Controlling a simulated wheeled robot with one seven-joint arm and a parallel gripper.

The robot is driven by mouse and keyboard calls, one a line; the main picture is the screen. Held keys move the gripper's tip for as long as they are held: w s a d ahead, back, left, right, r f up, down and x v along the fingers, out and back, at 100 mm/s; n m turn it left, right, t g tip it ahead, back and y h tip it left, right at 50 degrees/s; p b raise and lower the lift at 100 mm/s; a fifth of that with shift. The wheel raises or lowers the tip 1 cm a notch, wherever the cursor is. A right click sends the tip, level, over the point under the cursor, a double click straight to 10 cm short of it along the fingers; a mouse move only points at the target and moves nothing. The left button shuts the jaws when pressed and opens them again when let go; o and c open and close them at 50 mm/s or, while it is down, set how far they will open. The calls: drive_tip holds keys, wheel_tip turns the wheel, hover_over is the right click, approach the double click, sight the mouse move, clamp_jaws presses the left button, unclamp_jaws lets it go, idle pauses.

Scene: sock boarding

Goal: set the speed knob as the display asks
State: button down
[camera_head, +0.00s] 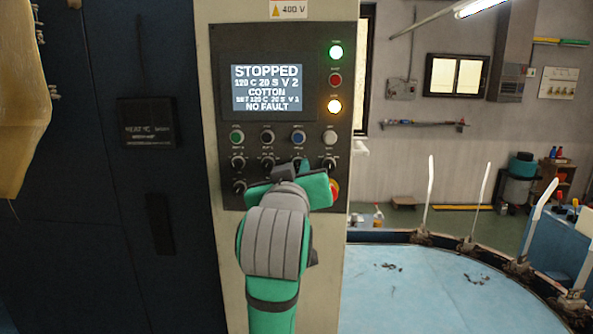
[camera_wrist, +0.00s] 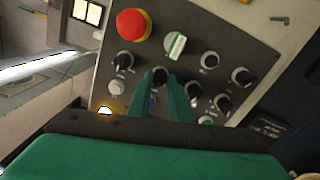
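The display (camera_head: 267,88) reads STOPPED, 120 C 20 S V 2, COTTON, then a smaller set line with 120 C 20 S and a V digit too blurred to tell, and NO FAULT. My gripper (camera_wrist: 160,82) reaches to the lower knobs of the control panel (camera_wrist: 262,58). Its two green fingers stand either side of a black knob (camera_wrist: 161,74) in the wrist view. Whether they touch it I cannot tell. Several similar black knobs sit around it, such as one to the left (camera_wrist: 125,60). Knob labels are too small to read. In the head view my gripper hides the lower knobs.
A red mushroom button (camera_wrist: 133,25) and a pale-handled selector (camera_wrist: 175,45) sit close to the fingers. Green (camera_head: 336,52), red and amber (camera_head: 335,106) lamps run beside the display. A round blue table (camera_head: 420,290) with upright white forms stands to the right.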

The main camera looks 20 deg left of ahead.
drive_tip(key=shift+m, duration=0.5)
drive_tip(key=m, duration=0.4)
drive_tip(key=shift+d+m, duration=0.1)
drive_tip(key=shift+m, duration=2)
drive_tip(key=c, duration=1.6)
unclamp_jaws()
